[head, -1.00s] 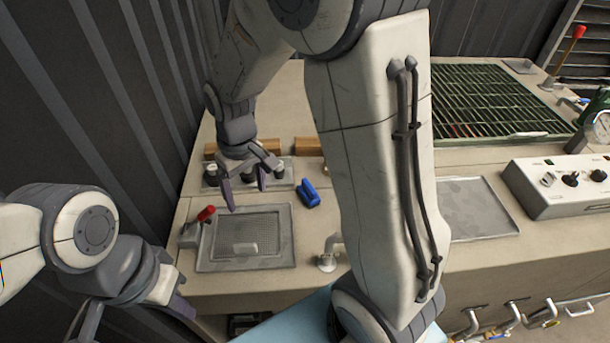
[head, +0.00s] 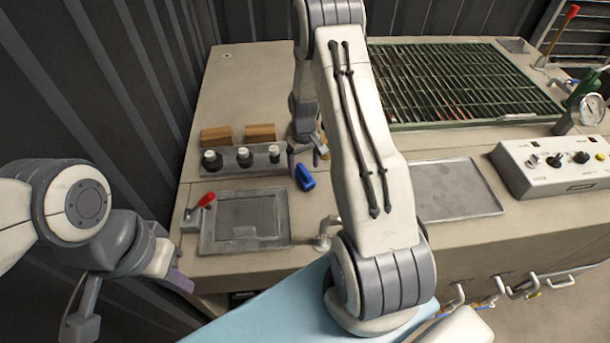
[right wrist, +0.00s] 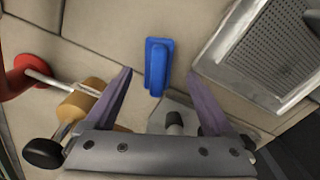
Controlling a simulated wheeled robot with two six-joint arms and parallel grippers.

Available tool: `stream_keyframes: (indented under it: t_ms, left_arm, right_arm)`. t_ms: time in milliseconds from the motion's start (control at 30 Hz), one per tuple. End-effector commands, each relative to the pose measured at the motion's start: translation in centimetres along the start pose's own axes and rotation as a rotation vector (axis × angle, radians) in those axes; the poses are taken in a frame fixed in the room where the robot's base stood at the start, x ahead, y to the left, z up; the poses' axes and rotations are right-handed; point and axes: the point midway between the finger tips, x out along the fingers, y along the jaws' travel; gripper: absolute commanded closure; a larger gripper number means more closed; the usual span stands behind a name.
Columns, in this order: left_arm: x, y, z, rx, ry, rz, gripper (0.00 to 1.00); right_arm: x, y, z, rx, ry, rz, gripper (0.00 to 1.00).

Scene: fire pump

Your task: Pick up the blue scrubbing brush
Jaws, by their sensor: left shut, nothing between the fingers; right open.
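My right gripper (head: 306,159) is open and just behind the brush in the head view. In the right wrist view the brush (right wrist: 158,66) appears in the gap between the open fingertips and beyond them, with nothing gripped. Whether the fingers are level with it I cannot tell. My left gripper (head: 178,281) is shut and empty at the lower left, off the worktop, partly hidden by its wrist.
A mesh tray (head: 282,225) with a red-handled lever (head: 205,200) is in front. A tap (head: 323,240) stands near the front edge. A flat metal tray (head: 455,190) and a control box (head: 560,163) are to the right.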

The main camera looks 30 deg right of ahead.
Motion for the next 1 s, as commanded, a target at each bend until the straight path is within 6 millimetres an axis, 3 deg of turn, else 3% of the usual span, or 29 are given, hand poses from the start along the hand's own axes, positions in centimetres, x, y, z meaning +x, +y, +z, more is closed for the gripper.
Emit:
stream_keyframes:
  t_ms: [100, 300, 600, 833, 1000]
  left_arm:
    - [-1.3, 0.1, -0.1, -0.001, 0.0, 0.0, 1.0]
    - [-1.9, 0.1, -0.1, -0.001, 0.0, 0.0, 1.0]
    - [-1.8, 0.1, -0.1, -0.001, 0.0, 0.0, 1.0]
    - [-1.8, 0.1, -0.1, -0.001, 0.0, 0.0, 1.0]
    - [-1.8, 0.1, -0.1, -0.001, 0.0, 0.0, 1.0]
  right_arm:
    - [1.4, 0.2, 0.2, 0.001, -0.005, -0.002, 0.12]
    - [3.9, 0.3, 0.2, 0.0, -0.002, -0.001, 0.12]
    - [4.3, 0.3, 0.1, 0.0, -0.001, 0.0, 0.12]
    - [4.3, 0.3, 0.2, 0.0, -0.001, 0.0, 1.0]
    - [4.3, 0.3, 0.1, 0.0, -0.001, 0.0, 1.0]
